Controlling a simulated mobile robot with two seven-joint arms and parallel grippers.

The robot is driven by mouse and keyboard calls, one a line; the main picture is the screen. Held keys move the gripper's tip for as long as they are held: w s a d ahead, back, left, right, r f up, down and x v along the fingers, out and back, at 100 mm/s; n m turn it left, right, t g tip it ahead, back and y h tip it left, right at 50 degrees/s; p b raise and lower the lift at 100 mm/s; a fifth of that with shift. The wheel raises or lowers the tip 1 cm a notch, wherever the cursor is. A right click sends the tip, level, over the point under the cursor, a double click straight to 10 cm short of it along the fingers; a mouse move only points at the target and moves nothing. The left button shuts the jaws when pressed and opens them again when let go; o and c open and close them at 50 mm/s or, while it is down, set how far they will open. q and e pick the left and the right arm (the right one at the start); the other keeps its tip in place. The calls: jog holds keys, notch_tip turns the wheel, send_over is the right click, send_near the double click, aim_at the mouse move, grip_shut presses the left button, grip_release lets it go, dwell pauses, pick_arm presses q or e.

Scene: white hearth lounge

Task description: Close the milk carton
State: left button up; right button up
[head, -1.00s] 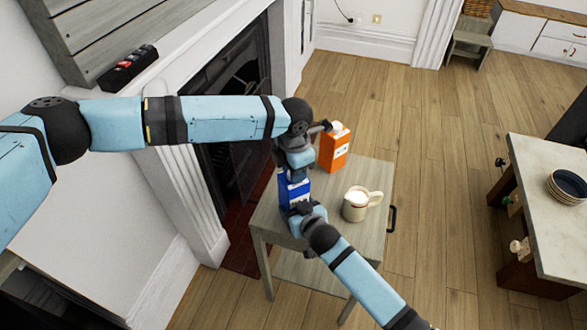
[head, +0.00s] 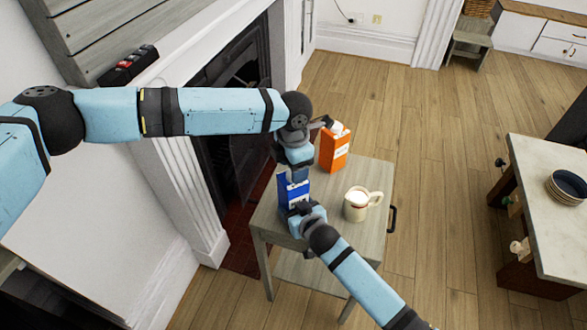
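A blue carton (head: 291,193) stands on the small grey table (head: 350,238); its top is hidden by my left gripper (head: 294,178), which is directly above it. My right gripper (head: 298,208) is at the near side of the blue carton, close to or touching it. The fingers of both grippers are too hidden to tell whether they are open or shut. An orange carton (head: 334,151) with a white cap (head: 338,128) stands behind on the same table. I cannot read the labels to tell which carton holds milk.
The fireplace (head: 232,140) is close on the left. A counter (head: 550,190) with stacked bowls (head: 567,186) is at the right. Floor between is clear.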

pick_arm(q)
jog(key=shift+r, duration=1.5)
jog(key=shift+c, duration=0.3)
